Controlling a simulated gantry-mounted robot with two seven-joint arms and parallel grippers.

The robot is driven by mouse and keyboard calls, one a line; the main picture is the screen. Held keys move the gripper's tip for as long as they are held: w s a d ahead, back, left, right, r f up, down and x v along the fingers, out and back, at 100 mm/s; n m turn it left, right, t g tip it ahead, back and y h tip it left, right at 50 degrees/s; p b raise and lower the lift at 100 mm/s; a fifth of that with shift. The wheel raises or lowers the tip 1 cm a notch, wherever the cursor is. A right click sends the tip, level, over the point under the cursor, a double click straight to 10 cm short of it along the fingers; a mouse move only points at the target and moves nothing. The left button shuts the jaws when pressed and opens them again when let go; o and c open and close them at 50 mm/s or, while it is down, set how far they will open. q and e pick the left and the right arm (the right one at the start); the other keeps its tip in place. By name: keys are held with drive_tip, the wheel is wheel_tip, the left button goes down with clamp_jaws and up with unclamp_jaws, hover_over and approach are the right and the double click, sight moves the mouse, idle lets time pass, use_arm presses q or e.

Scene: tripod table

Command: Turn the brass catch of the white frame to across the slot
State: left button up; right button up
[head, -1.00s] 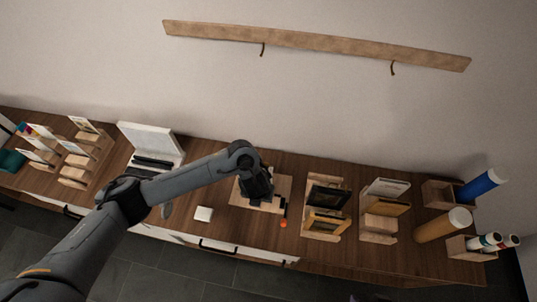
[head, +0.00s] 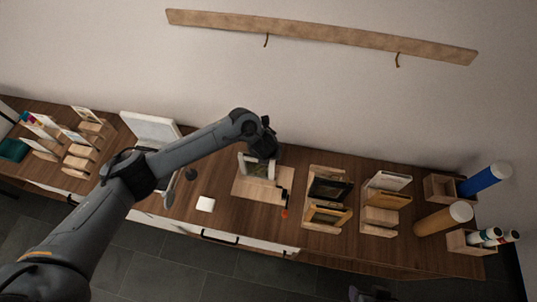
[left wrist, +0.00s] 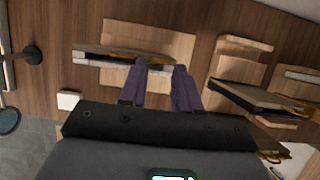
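The white frame (head: 258,168) stands upright on a pale wooden board (head: 262,190) in the middle of the table. In the left wrist view its edge shows as a narrow light strip (left wrist: 95,60), seen from above, with brass-coloured parts along it. Which part is the catch, and how it is turned, I cannot make out. My left gripper (head: 266,150) is over the frame's upper edge. In the left wrist view its two dark fingers (left wrist: 165,67) are apart with a gap between them, tips at the frame's edge. A dark part at the head view's bottom edge (head: 370,294) may be my right gripper.
Wooden racks with dark and tan frames (head: 328,188) stand close to the right. A rail with hooks (head: 320,37) is on the wall.

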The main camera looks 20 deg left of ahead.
use_arm(q)
drive_tip(key=shift+x, duration=0.85)
clamp_jaws()
